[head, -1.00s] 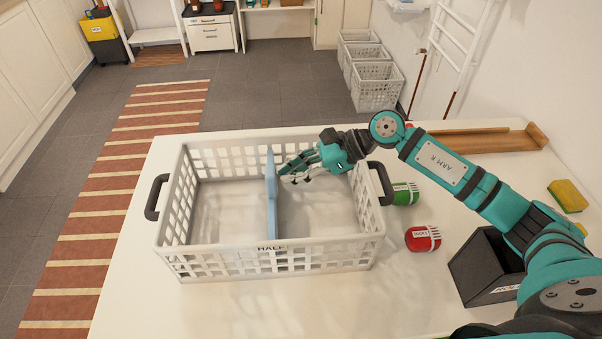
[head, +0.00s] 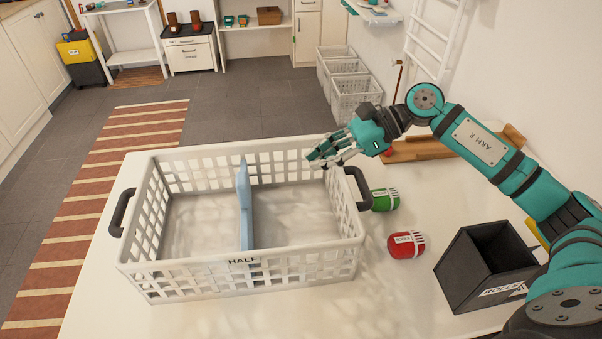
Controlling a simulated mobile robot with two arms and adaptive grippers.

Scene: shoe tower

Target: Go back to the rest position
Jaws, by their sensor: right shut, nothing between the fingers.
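My right gripper (head: 316,160) is shut and empty. It hangs over the back right corner of the white basket, above its rim. The white basket (head: 250,273) stands on the white table and has dark handles at its left and right ends. A light blue divider (head: 244,205) stands upright across the middle of the basket. Both compartments look empty. My left gripper is not in view.
A green rolled item (head: 384,199) and a red one (head: 406,244) lie right of the basket. A black bin (head: 462,268) stands at the table's right. A wooden tray (head: 400,152) lies behind, partly hidden by my arm.

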